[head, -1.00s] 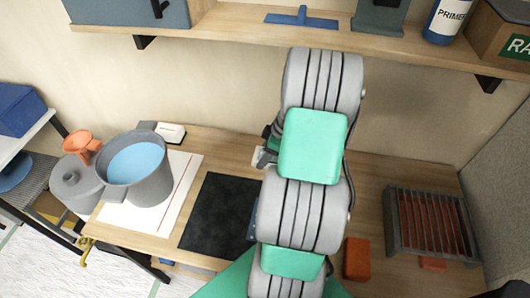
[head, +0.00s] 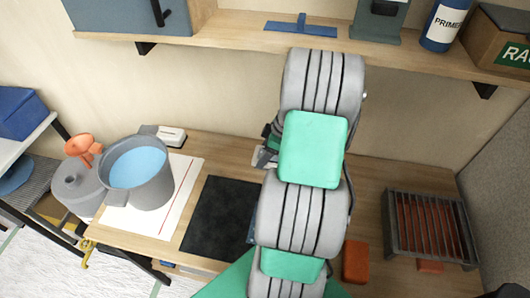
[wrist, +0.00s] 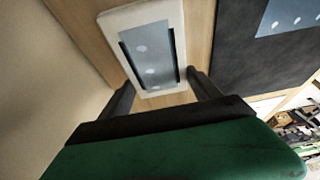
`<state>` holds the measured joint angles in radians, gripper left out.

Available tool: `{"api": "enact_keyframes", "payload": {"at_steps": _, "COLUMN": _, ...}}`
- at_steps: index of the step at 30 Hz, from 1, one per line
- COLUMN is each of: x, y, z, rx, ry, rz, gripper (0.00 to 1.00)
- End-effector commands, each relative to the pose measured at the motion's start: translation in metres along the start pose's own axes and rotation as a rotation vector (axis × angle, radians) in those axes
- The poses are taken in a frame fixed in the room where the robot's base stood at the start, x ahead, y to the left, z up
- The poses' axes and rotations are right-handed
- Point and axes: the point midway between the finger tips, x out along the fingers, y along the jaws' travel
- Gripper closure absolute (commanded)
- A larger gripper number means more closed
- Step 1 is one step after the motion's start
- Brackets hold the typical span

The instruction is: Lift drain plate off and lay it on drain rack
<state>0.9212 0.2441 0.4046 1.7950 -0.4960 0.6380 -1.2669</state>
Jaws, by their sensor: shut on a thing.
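In the wrist view, a pale rectangular piece (wrist: 177,30) frames a grey-blue plate (wrist: 150,55) with light round spots, which may be the drain plate. My gripper (wrist: 160,88) has its two dark fingers on either side of the pale piece's near end and is shut on it. In the head view a bit of the pale piece (head: 262,156) shows left of my arm, which hides my fingers.
A black mat (head: 217,215) lies left of my arm; a blue plate with pale spots (wrist: 290,15) lies on it. A grey bucket (head: 150,185) of blue liquid stands on white paper farther left. An orange block (head: 355,262) lies left of the rack. A shelf (head: 240,40) overhangs the back.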

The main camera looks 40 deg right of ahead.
Motion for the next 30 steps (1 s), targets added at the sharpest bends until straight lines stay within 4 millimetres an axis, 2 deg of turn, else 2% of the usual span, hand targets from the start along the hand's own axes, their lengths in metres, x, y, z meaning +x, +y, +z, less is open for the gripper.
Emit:
{"api": "enact_keyframes", "payload": {"at_steps": 10, "x": -0.004, "y": 0.0, "z": -0.002, "rx": 0.0, "ry": 0.0, "rz": 0.001, "gripper": 0.76}}
{"api": "enact_keyframes", "payload": {"at_steps": 22, "x": -0.037, "y": 0.0, "z": -0.015, "rx": 0.001, "ry": 0.0, "rz": 0.001, "gripper": 0.76}}
{"api": "enact_keyframes", "payload": {"at_steps": 30, "x": -0.037, "y": 0.0, "z": -0.015, "rx": 0.001, "ry": 0.0, "rz": 0.0, "gripper": 0.76}}
